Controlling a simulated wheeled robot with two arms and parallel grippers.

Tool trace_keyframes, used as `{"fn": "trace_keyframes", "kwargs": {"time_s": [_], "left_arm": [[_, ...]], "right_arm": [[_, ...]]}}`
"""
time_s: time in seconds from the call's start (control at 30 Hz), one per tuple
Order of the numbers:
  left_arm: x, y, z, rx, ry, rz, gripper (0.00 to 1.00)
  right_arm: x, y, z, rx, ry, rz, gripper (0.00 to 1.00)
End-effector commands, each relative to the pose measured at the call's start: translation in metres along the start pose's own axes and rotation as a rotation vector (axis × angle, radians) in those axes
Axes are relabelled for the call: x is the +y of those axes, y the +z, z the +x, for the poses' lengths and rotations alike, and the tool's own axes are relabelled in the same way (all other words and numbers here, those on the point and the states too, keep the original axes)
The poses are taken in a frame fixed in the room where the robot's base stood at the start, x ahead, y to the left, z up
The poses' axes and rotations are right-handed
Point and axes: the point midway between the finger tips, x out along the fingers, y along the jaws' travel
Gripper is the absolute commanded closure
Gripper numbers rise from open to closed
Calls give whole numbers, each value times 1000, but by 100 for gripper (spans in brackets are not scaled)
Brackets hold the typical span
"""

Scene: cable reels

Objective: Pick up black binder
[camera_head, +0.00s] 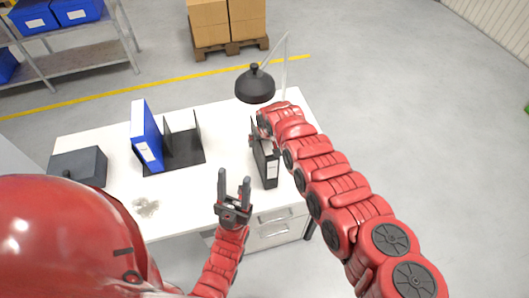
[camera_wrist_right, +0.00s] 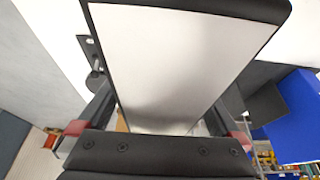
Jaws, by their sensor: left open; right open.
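The black binder (camera_head: 265,162) stands upright on the white table, right of its middle, with a pale label on its narrow side. In the right wrist view its white face with a black edge (camera_wrist_right: 185,60) fills the middle. My right gripper (camera_wrist_right: 163,112) is open, with one finger on each side of the binder; I cannot tell whether they touch it. My left gripper (camera_head: 234,190) is open and empty near the table's front edge, left of the binder.
A blue binder (camera_head: 146,135) stands in a black holder (camera_head: 185,148) on the table (camera_head: 110,132). A dark box (camera_head: 78,166) is at the left. A black lamp (camera_head: 255,86) hangs over the far edge. The table between holder and black binder is clear.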

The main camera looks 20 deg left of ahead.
Motion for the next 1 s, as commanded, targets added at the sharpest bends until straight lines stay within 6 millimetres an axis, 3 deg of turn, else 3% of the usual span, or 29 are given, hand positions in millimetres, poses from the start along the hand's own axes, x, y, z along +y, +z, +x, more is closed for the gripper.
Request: {"fn": "trace_keyframes", "kwargs": {"time_s": [0.7,0.77,1.0], "left_arm": [[0,1,-6,0,0,0,50],[0,1,-6,0,0,0,50],[0,1,-6,0,0,0,50]], "right_arm": [[0,2,4,1,1,0,0],[0,2,4,1,1,0,7],[0,2,4,1,0,0,50]]}}
